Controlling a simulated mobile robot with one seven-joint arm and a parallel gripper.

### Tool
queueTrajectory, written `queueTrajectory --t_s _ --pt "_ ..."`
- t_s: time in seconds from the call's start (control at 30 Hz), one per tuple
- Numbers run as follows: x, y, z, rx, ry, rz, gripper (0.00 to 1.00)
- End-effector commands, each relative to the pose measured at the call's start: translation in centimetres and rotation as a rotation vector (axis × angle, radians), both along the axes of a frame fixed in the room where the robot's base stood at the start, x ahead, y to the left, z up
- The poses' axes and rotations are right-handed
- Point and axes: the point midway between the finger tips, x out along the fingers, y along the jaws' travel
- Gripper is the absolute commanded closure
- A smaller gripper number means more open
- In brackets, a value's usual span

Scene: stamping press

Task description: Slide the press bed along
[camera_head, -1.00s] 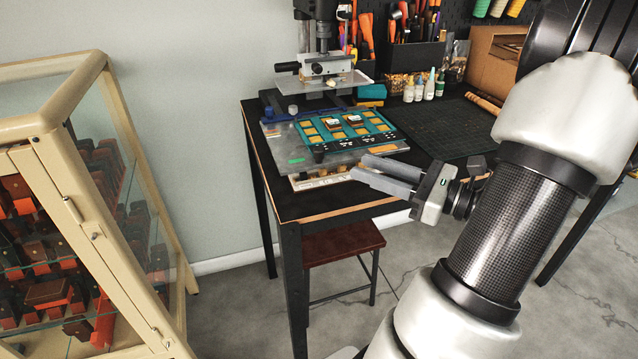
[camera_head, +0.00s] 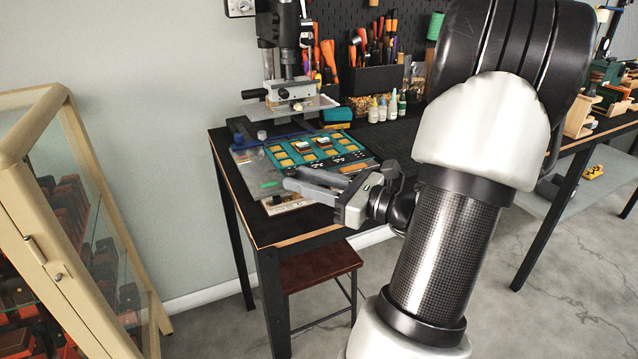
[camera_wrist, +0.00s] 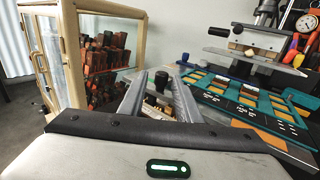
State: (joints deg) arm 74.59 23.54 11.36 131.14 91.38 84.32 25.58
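The press bed appears to be the grey metal plate (camera_head: 246,171) on the black table, below the stamping press (camera_head: 290,92). It carries a teal board (camera_head: 316,149) with gold pads. My gripper (camera_head: 292,177) is at the bed's front edge, its two long grey fingers apart and pointing left over it. In the wrist view, my gripper (camera_wrist: 157,80) is open, and a black knob (camera_wrist: 161,80) shows between the fingers with gaps beside it. I cannot tell whether either finger touches the knob. My fingers hide part of the bed's front edge in the head view.
A glass cabinet (camera_head: 25,112) stands at the left. A red-brown stool (camera_head: 318,263) is under the table. Small bottles (camera_head: 383,108), a tool holder (camera_head: 377,80) and a blue-yellow block (camera_head: 337,115) stand behind the bed. My arm covers much of the table's right side.

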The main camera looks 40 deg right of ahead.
Motion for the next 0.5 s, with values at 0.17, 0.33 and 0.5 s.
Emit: queueTrajectory --t_s 0.17,0.33,0.5 --pt "0.69 0.29 0.02 -0.001 0.000 0.000 0.70" --pt "0.61 0.27 -0.02 -0.001 0.000 0.001 0.98" --pt "0.69 0.32 -0.02 -0.001 0.000 0.003 1.00"
